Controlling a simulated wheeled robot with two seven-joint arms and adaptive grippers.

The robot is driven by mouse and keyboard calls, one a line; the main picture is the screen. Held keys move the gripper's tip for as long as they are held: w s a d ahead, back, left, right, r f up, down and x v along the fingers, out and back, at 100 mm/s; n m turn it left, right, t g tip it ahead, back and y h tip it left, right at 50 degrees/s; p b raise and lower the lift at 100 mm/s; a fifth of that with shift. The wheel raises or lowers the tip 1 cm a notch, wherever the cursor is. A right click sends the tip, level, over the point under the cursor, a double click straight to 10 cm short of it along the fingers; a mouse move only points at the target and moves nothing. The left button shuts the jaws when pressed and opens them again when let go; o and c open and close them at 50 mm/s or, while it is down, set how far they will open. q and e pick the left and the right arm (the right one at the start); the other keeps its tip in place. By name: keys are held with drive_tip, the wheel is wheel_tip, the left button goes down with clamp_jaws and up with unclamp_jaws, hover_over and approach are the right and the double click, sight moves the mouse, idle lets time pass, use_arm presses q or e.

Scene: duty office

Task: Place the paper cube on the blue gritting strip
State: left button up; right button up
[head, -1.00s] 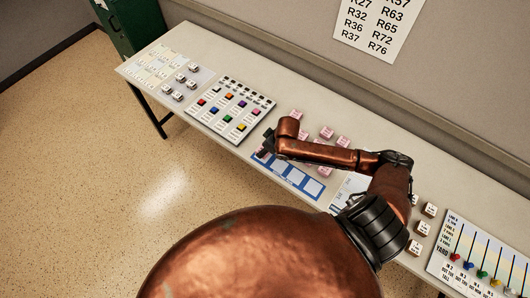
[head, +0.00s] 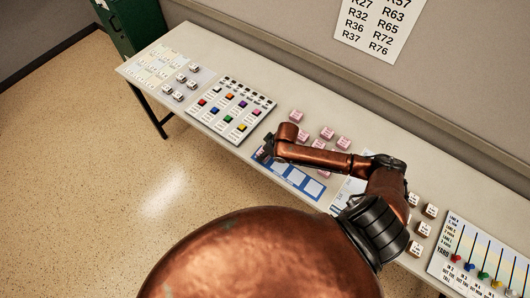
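The blue gritting strip (head: 296,176) lies along the table's front edge, with pale square fields. Several pink cubes stand behind it, among them one at the back (head: 296,115), one to its right (head: 327,132) and another (head: 343,142). Their print is too small to read, so I cannot tell which is the paper cube. My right arm reaches across from the right, and its dark gripper (head: 264,156) is at the strip's left end. Its fingers are too small and partly hidden to show whether they are open or hold a cube. My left gripper is not in view.
A board with coloured blocks (head: 232,108) lies left of the strip. White cubes stand on a sheet (head: 180,85) at the far left and others (head: 423,229) at the right. A yard board with coloured knobs (head: 478,255) lies far right. The wall rises behind the table (head: 380,130).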

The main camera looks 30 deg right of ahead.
drive_tip(key=shift+o, duration=1.3)
drive_tip(key=v, duration=1.2)
drive_tip(key=shift+p, duration=0.4)
drive_tip(key=shift+r, duration=0.1)
